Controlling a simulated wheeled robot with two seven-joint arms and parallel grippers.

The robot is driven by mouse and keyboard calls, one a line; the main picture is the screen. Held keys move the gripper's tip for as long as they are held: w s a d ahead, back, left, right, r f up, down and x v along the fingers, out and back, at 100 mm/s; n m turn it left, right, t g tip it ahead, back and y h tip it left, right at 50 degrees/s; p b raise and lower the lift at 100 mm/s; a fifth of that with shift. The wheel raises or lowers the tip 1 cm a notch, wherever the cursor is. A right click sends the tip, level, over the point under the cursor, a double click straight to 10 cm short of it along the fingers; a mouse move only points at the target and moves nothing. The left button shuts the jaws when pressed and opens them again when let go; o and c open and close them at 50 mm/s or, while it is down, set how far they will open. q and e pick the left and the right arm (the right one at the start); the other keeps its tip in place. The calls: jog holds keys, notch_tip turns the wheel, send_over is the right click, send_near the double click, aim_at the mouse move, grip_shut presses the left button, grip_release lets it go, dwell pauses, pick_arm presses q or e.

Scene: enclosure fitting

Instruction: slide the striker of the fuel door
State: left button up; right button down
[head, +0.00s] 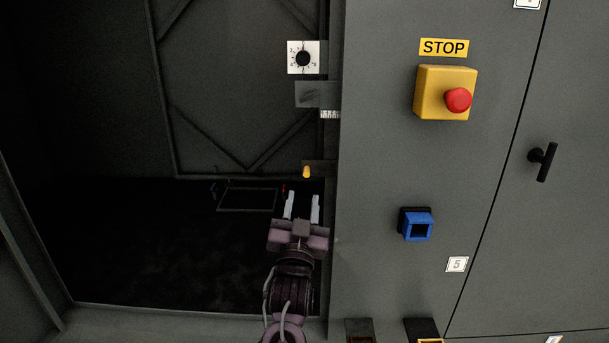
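My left gripper (303,201) is in the head view, low in the dark opening near its right edge. Its two pale fingers point up and stand apart with nothing between them. A small yellow knob (307,172) on a dark bracket (321,167) is just above the fingertips in the picture, with no clear contact. Higher on the same edge is a grey plate (310,94) with a small white scale (330,114) under its right end. I cannot tell for sure which of these parts is the striker. My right gripper is not in view.
A white dial plate (294,66) is above the grey plate. On the grey panel (380,160) to the right are a yellow box (428,92) with a red button (458,99) and a blue socket (427,219). A black handle (546,161) is farther right. The opening's left side is dark.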

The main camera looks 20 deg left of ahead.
pick_arm(q)
jog(key=p+x, duration=0.2)
jog(key=x, duration=0.5)
jog(key=shift+w, duration=0.25)
grip_shut()
